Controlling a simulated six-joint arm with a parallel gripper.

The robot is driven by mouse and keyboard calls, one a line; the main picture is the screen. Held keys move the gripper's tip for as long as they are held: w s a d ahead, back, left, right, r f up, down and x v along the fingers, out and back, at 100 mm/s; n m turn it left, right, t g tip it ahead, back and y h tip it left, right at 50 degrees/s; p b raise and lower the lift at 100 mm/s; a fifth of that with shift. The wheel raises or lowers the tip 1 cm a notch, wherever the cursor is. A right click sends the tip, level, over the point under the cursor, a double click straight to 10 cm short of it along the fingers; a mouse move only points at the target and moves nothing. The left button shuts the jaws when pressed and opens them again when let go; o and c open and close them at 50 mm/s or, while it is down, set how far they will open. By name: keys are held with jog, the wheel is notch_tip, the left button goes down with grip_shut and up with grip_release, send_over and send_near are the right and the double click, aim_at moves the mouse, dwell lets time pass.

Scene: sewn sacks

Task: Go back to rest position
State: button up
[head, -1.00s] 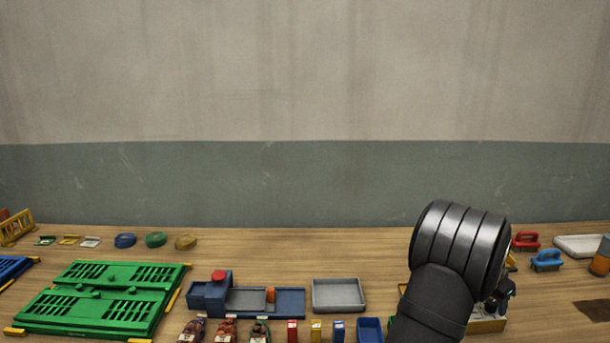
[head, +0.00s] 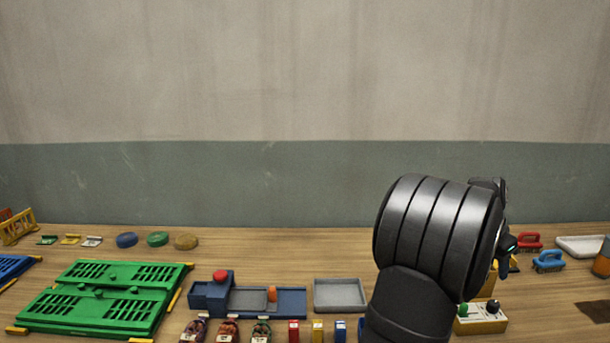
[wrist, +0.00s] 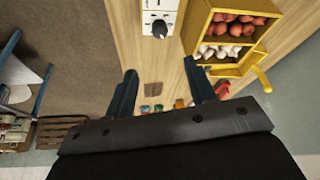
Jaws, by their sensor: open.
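My gripper (wrist: 160,88) is open in the wrist view, with its two dark fingers apart and nothing between them. It is above the edge of the wooden table (wrist: 130,25), tilted so that the wrist view looks along the table. In the head view my arm rises at the right, over the table (head: 260,243), and its wrist part hides most of the gripper. Several small filled sacks (head: 228,331) stand in a row at the front edge.
A yellow bin (wrist: 250,58) holds red and white items; a white box with a black knob (wrist: 160,20) is beside it. A green crate (head: 100,300), a blue fixture (head: 290,302) and a grey tray (head: 339,295) lie left of my arm. Brushes (head: 549,261) lie right.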

aim_at(494, 303)
jog(key=x, duration=1.5)
jog(key=shift+d+f, duration=0.1)
jog(key=shift+f, duration=0.05)
jog(key=shift+n+t, duration=0.3)
jog(key=shift+n, duration=0.3)
jog(key=shift+s+n+t+y, duration=0.1)
jog(key=shift+n+t+y, duration=0.25)
jog(key=shift+n, duration=0.85)
jog(key=shift+n+t+y, duration=0.25)
jog(key=shift+n+t, duration=0.1)
jog(key=shift+n, duration=0.85)
jog(key=shift+s+d+n+t+y, duration=0.1)
jog(key=shift+n+t+y, duration=0.35)
jog(key=shift+n, duration=1.05)
jog(key=shift+d+n+t+y, duration=0.15)
jog(key=shift+n+y, duration=0.5)
jog(key=shift+n, duration=0.85)
jog(key=shift+v, duration=1.3)
